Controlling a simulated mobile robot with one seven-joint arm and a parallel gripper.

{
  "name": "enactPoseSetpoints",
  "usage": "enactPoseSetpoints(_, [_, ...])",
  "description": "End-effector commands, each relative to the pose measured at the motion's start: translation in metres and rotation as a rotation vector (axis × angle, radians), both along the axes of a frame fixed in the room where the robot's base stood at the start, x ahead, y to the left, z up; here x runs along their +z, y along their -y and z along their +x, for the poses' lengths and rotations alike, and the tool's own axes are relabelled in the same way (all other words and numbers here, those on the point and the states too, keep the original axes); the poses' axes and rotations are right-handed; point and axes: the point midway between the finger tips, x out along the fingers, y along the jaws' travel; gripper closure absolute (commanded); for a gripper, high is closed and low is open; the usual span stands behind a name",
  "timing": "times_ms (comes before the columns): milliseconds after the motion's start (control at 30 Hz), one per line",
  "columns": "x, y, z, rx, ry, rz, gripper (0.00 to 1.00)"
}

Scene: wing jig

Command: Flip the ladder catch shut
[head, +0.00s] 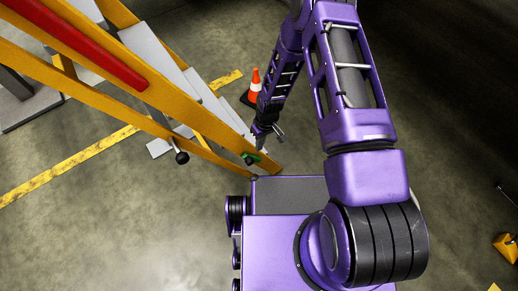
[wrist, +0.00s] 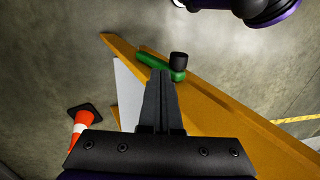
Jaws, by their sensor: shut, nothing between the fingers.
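The ladder (head: 130,62) is orange-yellow with light grey steps and stands at the left in the head view. The catch (head: 253,157) is a small green lever low on its near rail. In the head view my gripper (head: 258,143) is just above the catch.
An orange and white cone (head: 254,84) stands behind my gripper, and it shows at lower left in the wrist view (wrist: 80,124). A red strip (head: 90,45) runs along the ladder's upper rail. A black knob (head: 182,158) sits on the ladder further left.

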Motion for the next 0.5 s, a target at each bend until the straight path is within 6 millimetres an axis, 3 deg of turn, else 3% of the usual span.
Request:
enactPoseSetpoints(33, [0.019, -0.005, -0.001, 0.005, 0.005, 0.002, 1.0])
enactPoseSetpoints(200, [0.054, -0.011, -0.005, 0.003, 0.004, 0.002, 1.0])
enactPoseSetpoints(500, [0.084, -0.017, -0.011, 0.002, 0.001, 0.002, 1.0])
